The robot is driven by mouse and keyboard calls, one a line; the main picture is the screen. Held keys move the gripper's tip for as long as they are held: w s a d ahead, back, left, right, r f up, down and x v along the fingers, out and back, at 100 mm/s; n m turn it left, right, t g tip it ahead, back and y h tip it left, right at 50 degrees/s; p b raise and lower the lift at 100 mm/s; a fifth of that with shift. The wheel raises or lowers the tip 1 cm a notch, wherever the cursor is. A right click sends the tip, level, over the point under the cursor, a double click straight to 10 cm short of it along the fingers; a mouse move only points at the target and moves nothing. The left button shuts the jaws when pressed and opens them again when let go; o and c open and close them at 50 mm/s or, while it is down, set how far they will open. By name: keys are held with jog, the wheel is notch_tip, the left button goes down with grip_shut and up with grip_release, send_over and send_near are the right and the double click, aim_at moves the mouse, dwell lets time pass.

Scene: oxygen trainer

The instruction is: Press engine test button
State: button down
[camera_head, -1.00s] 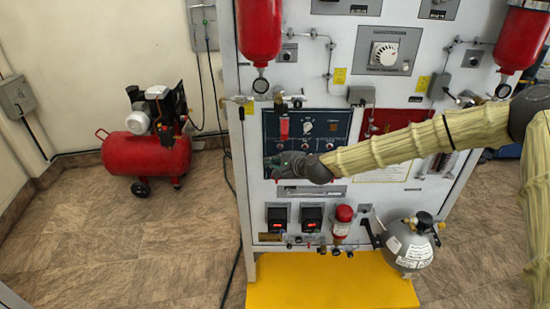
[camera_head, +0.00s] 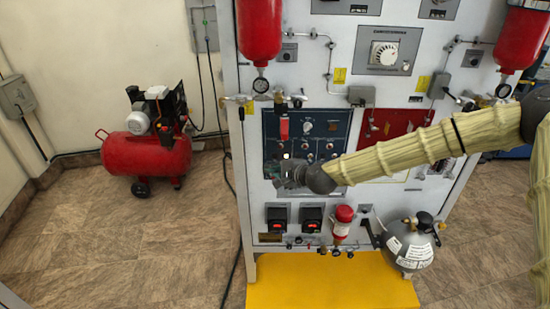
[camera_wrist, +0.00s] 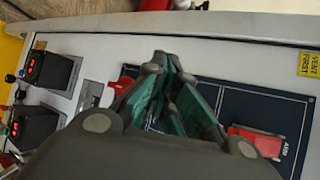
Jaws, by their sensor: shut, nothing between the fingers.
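The dark blue control panel (camera_head: 270,132) is on the front of the grey trainer cabinet. It carries a red switch cover (camera_head: 284,129), a pale knob (camera_head: 307,127) and rows of small controls. A small bright light (camera_head: 286,156) shows on its lower left, just above my gripper (camera_head: 276,176). My gripper is shut and empty at the panel's lower left edge. In the wrist view its green-sided fingers (camera_wrist: 168,68) are together in front of the blue panel (camera_wrist: 232,100). I cannot tell which control is the engine test button, nor whether the fingertips touch anything.
Below are two dark units with red displays (camera_head: 277,216), a red-capped canister (camera_head: 343,215) and a grey cylinder (camera_head: 410,250). A red panel (camera_head: 385,118) is to the right, partly behind my arm. A red compressor (camera_head: 150,150) stands on open floor at left.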

jog(key=shift+s, duration=1.1)
jog(key=s+d+f+n+g+h+b, duration=0.1)
jog(key=s+d+f+n+g+h, duration=0.15)
jog(key=s+f, duration=1.1)
jog(key=s+d+f+n+g+h, duration=0.15)
jog(key=s+f+n+g, duration=0.25)
jog(key=s+f, duration=0.95)
jog(key=s+d+f+n+g+h, duration=0.1)
jog(key=s+d+f+n+h, duration=0.1)
jog(key=s+d, duration=0.7)
jog(key=s+d+f+n+g+h+b, duration=0.1)
jog(key=s+d+f+n, duration=0.3)
jog(key=s+d, duration=0.6)
jog(key=s+g+h, duration=0.1)
jog(key=s, duration=0.2)
jog(key=shift+s+d+f+n, duration=0.15)
jog(key=shift+d+f+n, duration=0.05)
jog(key=shift+f+n, duration=0.15)
